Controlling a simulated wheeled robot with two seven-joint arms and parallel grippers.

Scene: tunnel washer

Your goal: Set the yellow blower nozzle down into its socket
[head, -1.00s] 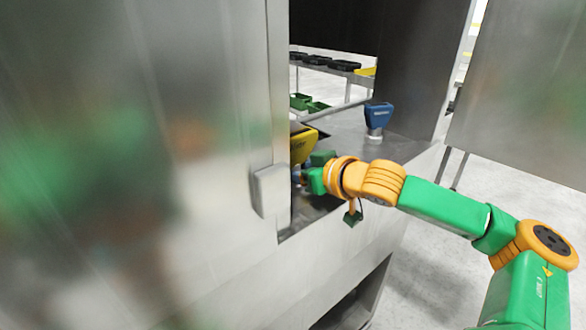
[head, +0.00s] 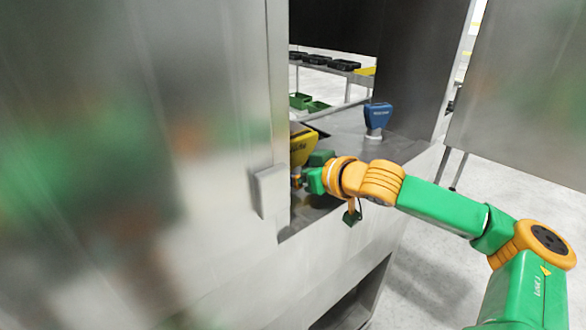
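The yellow blower nozzle (head: 303,148) is in the opening of the washer, partly hidden on its left by the steel door edge. My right gripper (head: 304,180) is at the nozzle's lower part, with its green body just to the right. The fingertips are small and mostly hidden behind the door edge and the wrist, so I cannot tell whether they are shut on the nozzle. The nozzle's lower end and its socket are hidden. My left gripper is not in view.
A blue nozzle (head: 377,118) stands upright on the steel deck to the right. The large steel door (head: 150,160) with its handle (head: 270,191) fills the left. Another steel panel (head: 525,110) is at the right. Green bins (head: 302,101) and a rack of dark items (head: 345,64) lie beyond.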

